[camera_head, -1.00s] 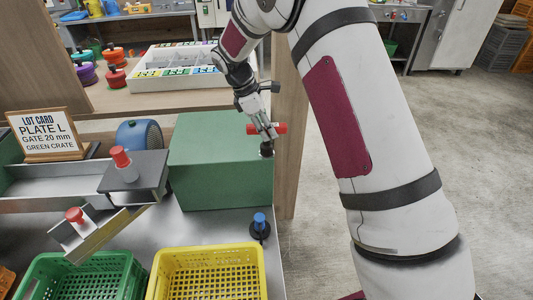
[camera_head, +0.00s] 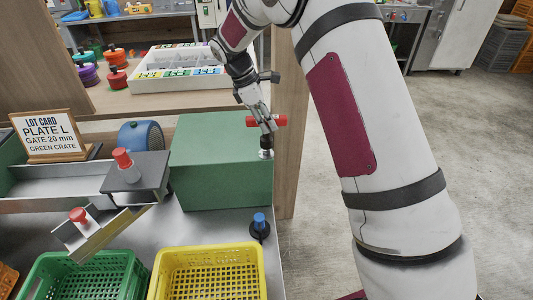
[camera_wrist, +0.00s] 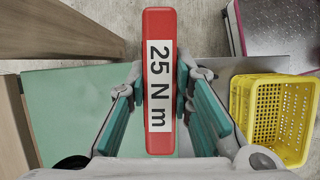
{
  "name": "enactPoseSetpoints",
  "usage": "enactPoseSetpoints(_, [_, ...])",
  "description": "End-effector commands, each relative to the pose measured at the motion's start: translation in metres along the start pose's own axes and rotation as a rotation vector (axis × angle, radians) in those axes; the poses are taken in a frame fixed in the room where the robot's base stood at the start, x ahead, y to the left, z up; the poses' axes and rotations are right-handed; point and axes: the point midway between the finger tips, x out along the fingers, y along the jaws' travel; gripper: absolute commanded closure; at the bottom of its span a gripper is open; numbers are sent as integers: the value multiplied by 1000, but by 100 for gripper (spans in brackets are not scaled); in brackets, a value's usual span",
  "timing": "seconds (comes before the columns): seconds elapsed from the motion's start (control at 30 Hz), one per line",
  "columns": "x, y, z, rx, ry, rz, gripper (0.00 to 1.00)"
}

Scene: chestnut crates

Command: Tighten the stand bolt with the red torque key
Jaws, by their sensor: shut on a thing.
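The red torque key (camera_wrist: 158,25) is marked "25 N m" and lies lengthwise between my fingers in the wrist view. My gripper (camera_wrist: 159,85) is shut on its red bar. In the head view my gripper (camera_head: 266,121) holds the key (camera_head: 281,120) with its bar level and its dark shaft pointing down, over the right front of the green stand (camera_head: 220,165). A small silvery piece (camera_head: 266,154), which looks like the stand bolt, shows directly under the dark shaft. I cannot tell whether they touch. The bolt is hidden in the wrist view.
Grey chutes with red knobs (camera_head: 122,158) are left. A wooden post (camera_head: 291,150) stands close right of the stand.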

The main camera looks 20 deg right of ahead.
Motion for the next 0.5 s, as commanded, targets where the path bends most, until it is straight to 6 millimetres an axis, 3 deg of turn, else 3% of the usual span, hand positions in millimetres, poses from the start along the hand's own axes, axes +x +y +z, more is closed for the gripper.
enactPoseSetpoints(0.5, [-11, 0, 4, 1, 0, 1, 100])
